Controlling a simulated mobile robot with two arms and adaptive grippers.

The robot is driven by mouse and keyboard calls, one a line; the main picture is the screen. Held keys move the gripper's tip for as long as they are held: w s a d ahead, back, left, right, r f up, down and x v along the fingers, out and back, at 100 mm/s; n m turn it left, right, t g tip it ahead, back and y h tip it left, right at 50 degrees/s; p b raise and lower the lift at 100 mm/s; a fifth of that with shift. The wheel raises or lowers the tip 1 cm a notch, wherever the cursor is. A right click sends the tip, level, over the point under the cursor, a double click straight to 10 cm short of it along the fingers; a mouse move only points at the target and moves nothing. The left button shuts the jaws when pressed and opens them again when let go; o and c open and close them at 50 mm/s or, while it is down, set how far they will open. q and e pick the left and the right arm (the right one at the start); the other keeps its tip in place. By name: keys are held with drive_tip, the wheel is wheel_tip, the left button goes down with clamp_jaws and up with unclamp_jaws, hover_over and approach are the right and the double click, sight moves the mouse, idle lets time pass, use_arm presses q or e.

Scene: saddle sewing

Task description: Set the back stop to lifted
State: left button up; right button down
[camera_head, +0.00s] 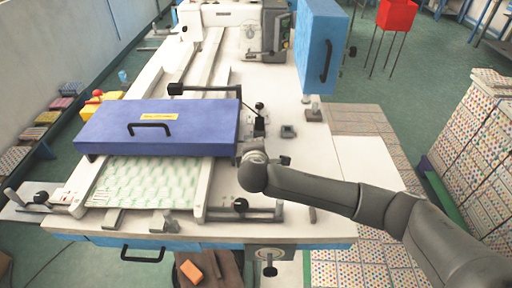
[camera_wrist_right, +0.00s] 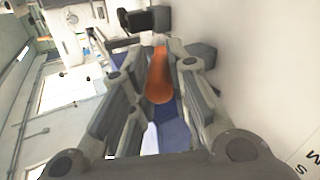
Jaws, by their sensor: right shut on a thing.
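The blue cover (camera_head: 160,128) with a black handle lies over the white rails of the machine in the head view. Behind it a black bar (camera_head: 215,88) ends in a black block (camera_head: 176,89); near its right end stands a black-knobbed lever (camera_head: 259,106). I cannot tell for sure which part is the back stop. My right gripper (camera_wrist_right: 160,58) is shut on an orange handle (camera_wrist_right: 159,78), seen between its fingers in the wrist view. In the head view the handle is hidden, and this gripper is at the cover's right edge. My left gripper is not in view.
Clamps with black knobs (camera_head: 241,205) stand along the front of the white table (camera_head: 330,226). A tall blue box (camera_head: 316,45) stands at the back right. Stacked patterned boxes (camera_head: 475,135) are at the right. A patterned green-white sheet (camera_head: 140,180) lies between the rails.

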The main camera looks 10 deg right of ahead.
drive_tip(key=shift+s+f, duration=0.15)
drive_tip(key=shift+f, duration=0.2)
drive_tip(key=c, duration=1.6)
unclamp_jaws()
drive_tip(key=shift+o, duration=1.4)
drive_tip(key=shift+r, duration=0.1)
drive_tip(key=v, duration=1.2)
drive_tip(key=shift+s+f, duration=0.1)
drive_tip(key=shift+f, duration=0.15)
